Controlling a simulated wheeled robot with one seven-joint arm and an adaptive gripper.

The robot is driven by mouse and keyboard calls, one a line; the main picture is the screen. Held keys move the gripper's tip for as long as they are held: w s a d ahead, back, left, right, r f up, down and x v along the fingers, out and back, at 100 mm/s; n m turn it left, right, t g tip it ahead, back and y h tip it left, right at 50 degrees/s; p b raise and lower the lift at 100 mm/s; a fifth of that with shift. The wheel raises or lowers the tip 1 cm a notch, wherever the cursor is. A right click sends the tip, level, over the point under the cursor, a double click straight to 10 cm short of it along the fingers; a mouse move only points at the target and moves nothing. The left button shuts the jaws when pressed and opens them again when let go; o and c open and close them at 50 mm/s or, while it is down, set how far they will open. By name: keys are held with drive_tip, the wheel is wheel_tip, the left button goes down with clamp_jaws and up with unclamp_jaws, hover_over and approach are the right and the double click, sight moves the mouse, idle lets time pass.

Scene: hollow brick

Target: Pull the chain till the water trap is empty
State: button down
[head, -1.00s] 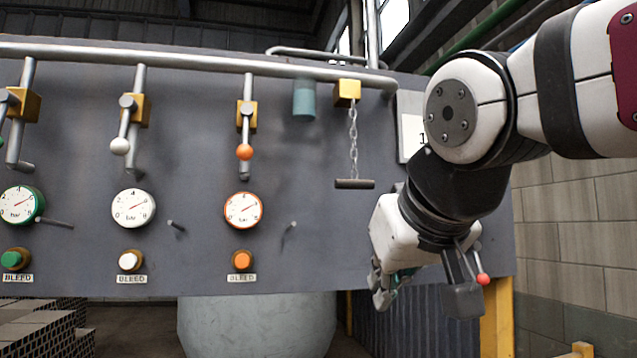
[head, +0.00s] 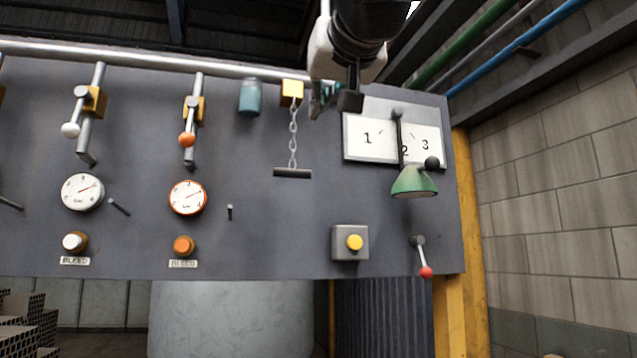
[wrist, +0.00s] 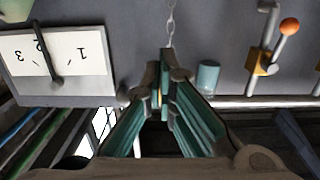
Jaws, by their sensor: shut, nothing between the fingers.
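The chain (head: 293,135) hangs from a yellow block (head: 291,90) under the long pipe, with a dark bar handle (head: 293,173) level at its lower end. The teal cup-shaped water trap (head: 249,98) hangs left of it; its contents cannot be seen. My gripper (head: 318,108) is shut and empty, up beside the chain's top, right of the yellow block and apart from the handle. In the upside-down wrist view, my fingers (wrist: 168,75) point towards the chain (wrist: 171,22), with the teal trap (wrist: 208,77) beside them. The fingers hide most of the yellow block there.
Orange and white levers and gauges lie left. The space below the handle is clear.

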drive_tip(key=p, duration=0.2)
hover_over(304, 176)
drive_tip(key=s, duration=0.3)
wheel_tip(304, 176, down, 2)
drive_tip(key=shift+w+d+f, duration=0.1)
drive_tip(key=shift+w+f, duration=0.15)
drive_tip(key=shift+f, duration=0.4)
drive_tip(key=shift+w+f, duration=0.2)
drive_tip(key=shift+f, duration=0.4)
drive_tip(key=shift+f, duration=0.1)
wheel_tip(304, 176, down, 4)
drive_tip(key=b, duration=0.4)
drive_tip(key=shift+w+f+b, duration=0.15)
drive_tip(key=shift+f+b, duration=0.1)
drive_tip(key=shift+b, duration=0.05)
drive_tip(key=shift+f, duration=0.1)
idle(0.4)
